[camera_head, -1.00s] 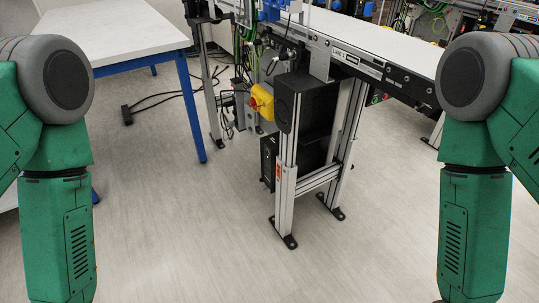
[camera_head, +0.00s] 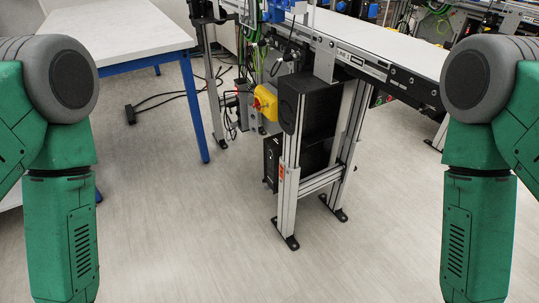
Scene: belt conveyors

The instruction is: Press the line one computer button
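The conveyor marked LINE 1 (camera_head: 372,48) runs from the upper middle toward the right on aluminium legs. Black computer boxes are mounted between its legs, an upper one (camera_head: 318,108) and a lower one (camera_head: 312,158). No computer button can be made out on them at this size. A yellow box with a red switch (camera_head: 266,102) hangs on the frame left of the upper box. My two green arms come down at the left and right edges. Both grippers are below the picture and out of view.
A white table with blue legs (camera_head: 118,36) stands at the upper left. Black cables and a power strip (camera_head: 131,114) lie on the floor beside it. More conveyors (camera_head: 490,18) stand at the back right. The grey floor (camera_head: 195,225) in front is clear.

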